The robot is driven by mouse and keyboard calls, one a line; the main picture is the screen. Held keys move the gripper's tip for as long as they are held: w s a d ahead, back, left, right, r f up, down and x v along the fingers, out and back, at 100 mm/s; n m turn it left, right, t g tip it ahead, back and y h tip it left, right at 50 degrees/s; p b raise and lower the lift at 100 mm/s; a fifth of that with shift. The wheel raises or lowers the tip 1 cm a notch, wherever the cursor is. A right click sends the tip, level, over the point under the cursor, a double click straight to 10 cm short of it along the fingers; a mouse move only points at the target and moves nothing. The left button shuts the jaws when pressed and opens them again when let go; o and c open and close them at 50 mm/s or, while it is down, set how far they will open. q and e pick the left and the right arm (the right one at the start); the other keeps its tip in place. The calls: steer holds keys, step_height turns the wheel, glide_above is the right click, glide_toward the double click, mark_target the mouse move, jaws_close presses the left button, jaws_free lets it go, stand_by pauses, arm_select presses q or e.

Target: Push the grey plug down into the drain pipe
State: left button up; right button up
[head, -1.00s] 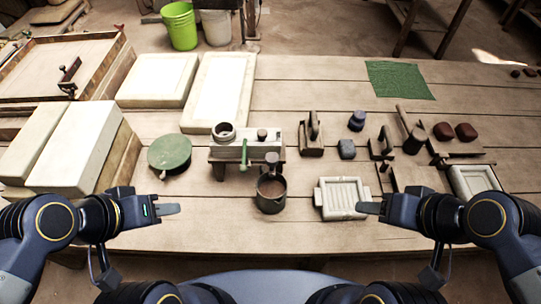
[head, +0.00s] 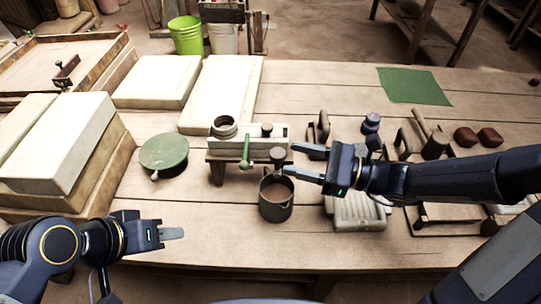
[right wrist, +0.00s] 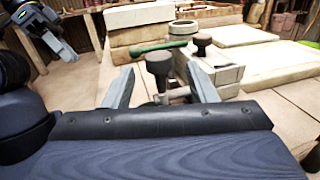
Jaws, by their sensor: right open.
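The grey plug (head: 278,153) has a dark round head on a stem and stands upright at the front right of the white block. In the right wrist view the plug (right wrist: 159,63) shows between my two fingertips in the picture, its head raised above the metal drain pipe (right wrist: 178,93). My right gripper (head: 291,159) is open and empty, its fingertips just right of the plug; whether they touch it I cannot tell. My left gripper (head: 182,234) is away at the front left over the table; its fingers overlap, so its opening is unclear.
A pot (head: 276,205) of brown liquid stands below the plug. The white block (head: 222,144) carries a ring, a green lever (head: 245,150) and a second dark knob (head: 267,129). A green round lid (head: 163,151) lies left. A ribbed tray (head: 357,212) lies under my right arm.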

mark_target(278, 157)
steer(key=x, duration=0.6)
steer(key=shift+a, duration=0.35)
jaws_close()
steer(key=shift+f, duration=0.1)
